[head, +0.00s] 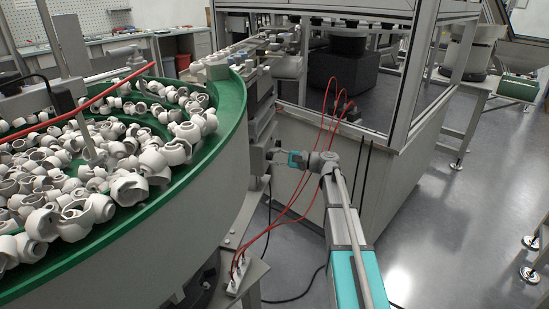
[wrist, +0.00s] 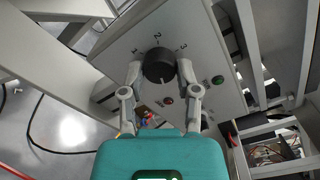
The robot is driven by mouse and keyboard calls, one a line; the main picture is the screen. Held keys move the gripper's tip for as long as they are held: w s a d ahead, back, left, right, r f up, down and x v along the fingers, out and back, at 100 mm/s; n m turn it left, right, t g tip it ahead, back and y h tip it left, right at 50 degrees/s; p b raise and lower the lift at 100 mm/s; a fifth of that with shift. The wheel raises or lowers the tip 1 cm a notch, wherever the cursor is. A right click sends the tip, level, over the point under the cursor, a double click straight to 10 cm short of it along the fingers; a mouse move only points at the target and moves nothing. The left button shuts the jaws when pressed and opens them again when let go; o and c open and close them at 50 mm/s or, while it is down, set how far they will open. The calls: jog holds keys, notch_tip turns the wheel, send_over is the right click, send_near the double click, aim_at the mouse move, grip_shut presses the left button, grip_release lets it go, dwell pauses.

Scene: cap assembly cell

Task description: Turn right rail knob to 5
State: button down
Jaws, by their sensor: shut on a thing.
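In the wrist view, a round black knob (wrist: 157,62) sits on a light grey panel (wrist: 112,55). The numerals 1, 2 and 3 show around its top edge; no 5 can be made out. A short pale pointer mark on the knob faces down in the picture, slightly right. My gripper (wrist: 159,68) is shut on the knob, one finger on each side. In the head view my gripper (head: 275,156) reaches left to the side of the feeder, and the knob cannot be made out there.
A green button (wrist: 217,79) and a small red button (wrist: 168,100) are on the panel near my right finger. In the head view, a green-rimmed bowl (head: 238,100) full of white caps stands left. Red cables (head: 312,165) hang close to my arm. Grey floor is open at right.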

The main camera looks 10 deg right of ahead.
jog(key=shift+m, duration=0.9)
jog(key=shift+c, duration=1.7)
grip_release()
jog(key=shift+d, duration=0.1)
jog(key=v, duration=1.1)
jog(key=shift+s+d, duration=0.2)
jog(key=shift+d, duration=0.15)
jog(key=shift+f, duration=0.1)
